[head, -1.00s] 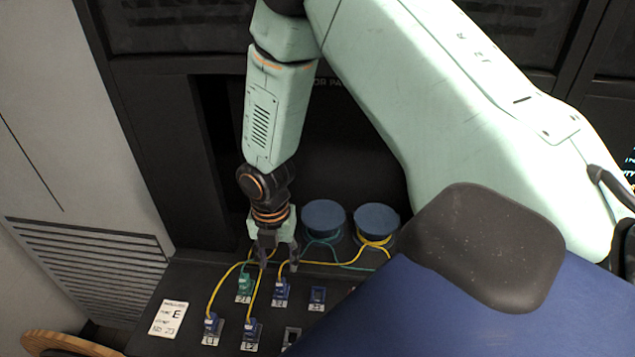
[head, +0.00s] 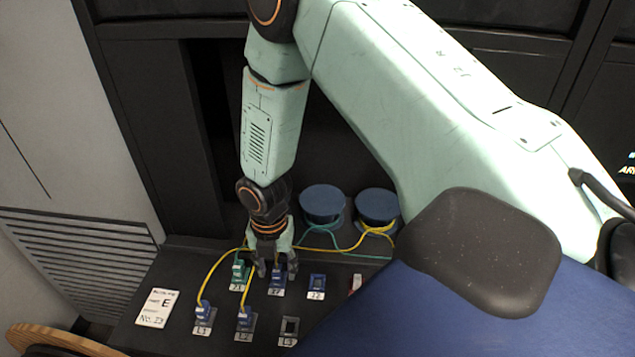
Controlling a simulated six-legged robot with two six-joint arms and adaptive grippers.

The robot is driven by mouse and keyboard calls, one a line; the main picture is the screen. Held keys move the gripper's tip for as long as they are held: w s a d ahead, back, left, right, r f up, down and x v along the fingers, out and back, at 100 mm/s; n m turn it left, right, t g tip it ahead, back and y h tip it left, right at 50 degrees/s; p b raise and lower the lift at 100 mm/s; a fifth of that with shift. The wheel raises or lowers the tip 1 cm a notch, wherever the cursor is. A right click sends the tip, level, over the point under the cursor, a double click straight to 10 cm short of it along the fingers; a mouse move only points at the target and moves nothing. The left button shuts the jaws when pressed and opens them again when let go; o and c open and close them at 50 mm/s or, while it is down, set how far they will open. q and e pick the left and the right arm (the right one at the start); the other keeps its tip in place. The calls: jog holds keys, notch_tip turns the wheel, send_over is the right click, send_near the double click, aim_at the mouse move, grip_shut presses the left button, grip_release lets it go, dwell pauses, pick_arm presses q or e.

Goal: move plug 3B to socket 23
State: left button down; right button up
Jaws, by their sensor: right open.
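My right gripper (head: 275,270) points down, open, with its fingertips at the blue plug (head: 277,281) in the upper row's second socket. The fingers partly hide this plug, and I cannot tell whether they touch it. I cannot read plug markings, so I cannot tell which plug is 3B. An upper socket (head: 316,283) to the right, its label looking like 23, shows no cable. A green plug (head: 239,271) sits to the left. Two blue plugs with yellow cables stand in the lower sockets L1 (head: 204,313) and L2 (head: 244,317). My left gripper is not in view.
Two blue-topped spools (head: 322,204) (head: 377,207) with green and yellow cable stand behind the sockets. A white card (head: 158,307) lies left. Yellow cables arch beside the gripper.

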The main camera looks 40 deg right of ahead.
jog(key=shift+f, duration=0.35)
jog(key=shift+s+r, duration=0.1)
jog(key=shift+s, duration=0.1)
jog(key=shift+w, duration=0.15)
jog(key=shift+s, duration=0.2)
dwell(0.8)
jog(key=shift+w, duration=0.15)
jog(key=c, duration=0.6)
grip_shut()
jog(key=shift+d+r+p, duration=0.1)
jog(key=shift+p, duration=0.2)
